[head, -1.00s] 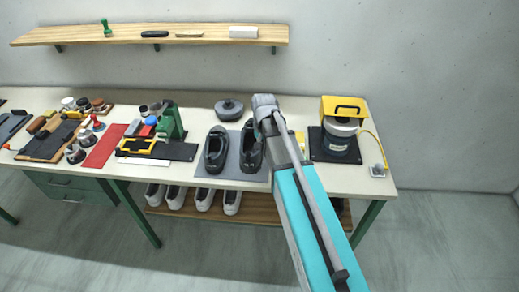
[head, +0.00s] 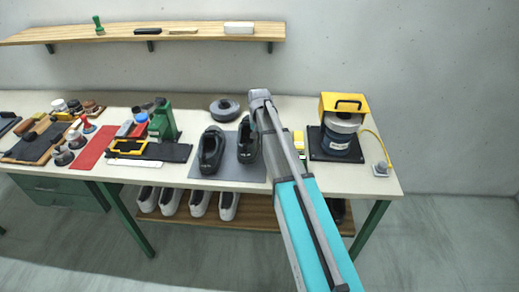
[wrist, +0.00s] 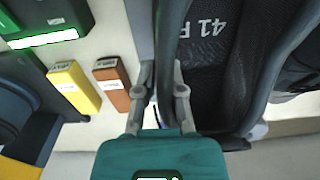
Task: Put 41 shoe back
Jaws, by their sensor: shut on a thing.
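A black shoe marked "41 R" inside (wrist: 210,40) fills the right of the wrist view. In the head view it is the right-hand black shoe (head: 247,143), over the grey mat (head: 228,172), partly behind my arm. My gripper (wrist: 165,75) is shut on the wall of this shoe, one finger inside and one outside. A second black shoe (head: 211,150) stands on the mat just to its left. Whether the held shoe is clear of the mat is hard to tell.
A yellow-topped machine (head: 341,125) stands to the right, with a cable. A green press (head: 162,120) stands left of the mat, and a round grey object (head: 224,108) behind it. White shoes (head: 199,203) and a dark shoe (head: 338,211) are on the lower shelf.

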